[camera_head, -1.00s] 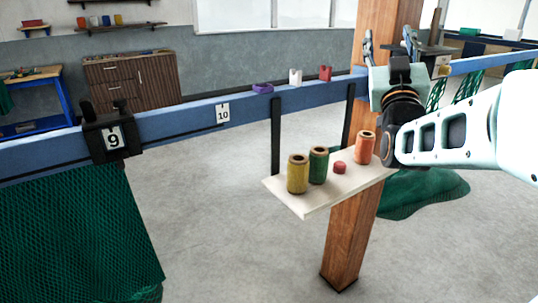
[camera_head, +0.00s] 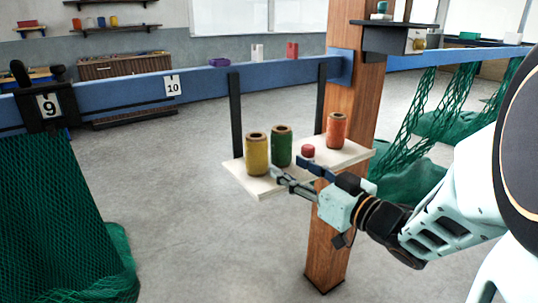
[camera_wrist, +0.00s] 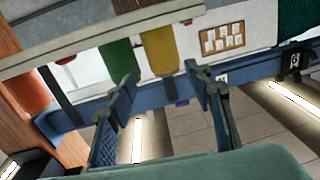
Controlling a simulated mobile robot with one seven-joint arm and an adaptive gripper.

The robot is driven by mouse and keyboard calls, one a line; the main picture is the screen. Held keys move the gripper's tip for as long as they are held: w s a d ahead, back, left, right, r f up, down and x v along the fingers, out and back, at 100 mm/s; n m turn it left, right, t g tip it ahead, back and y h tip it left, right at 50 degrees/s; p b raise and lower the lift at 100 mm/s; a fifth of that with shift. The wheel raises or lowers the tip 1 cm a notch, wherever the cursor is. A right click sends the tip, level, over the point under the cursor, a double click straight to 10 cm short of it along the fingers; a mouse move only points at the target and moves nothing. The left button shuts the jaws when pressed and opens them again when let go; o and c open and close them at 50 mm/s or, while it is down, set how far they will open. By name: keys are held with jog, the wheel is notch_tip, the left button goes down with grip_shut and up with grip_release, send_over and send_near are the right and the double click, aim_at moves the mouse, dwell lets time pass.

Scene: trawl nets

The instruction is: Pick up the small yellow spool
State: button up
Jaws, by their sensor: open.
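The yellow spool (camera_head: 257,156) stands upright at the left end of a pale shelf (camera_head: 263,188). My gripper (camera_head: 291,170) is open and empty at the shelf's front edge, to the right of the yellow spool and in front of the green spool (camera_head: 281,147). In the wrist view, which looks upside down, the yellow spool (camera_wrist: 160,50) lies beyond and between my two spread fingers (camera_wrist: 163,90). I see no contact between fingers and spool.
A small red piece (camera_head: 308,151) and an orange spool (camera_head: 336,130) stand further right on the shelf. Black brackets (camera_head: 235,115) hang the shelf from a blue rail (camera_head: 120,97). A wooden post (camera_head: 345,200) rises behind. Green nets (camera_head: 70,220) hang at left.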

aim_at(264, 154)
jog(key=x, duration=0.5)
jog(key=b+x, duration=0.1)
jog(key=x, duration=0.4)
jog(key=shift+w+a+f, duration=0.15)
jog(key=shift+a+f, duration=0.05)
jog(key=shift+a, duration=0.2)
jog(key=shift+c, duration=0.3)
jog(key=c, duration=0.8)
jog(key=shift+r, duration=0.1)
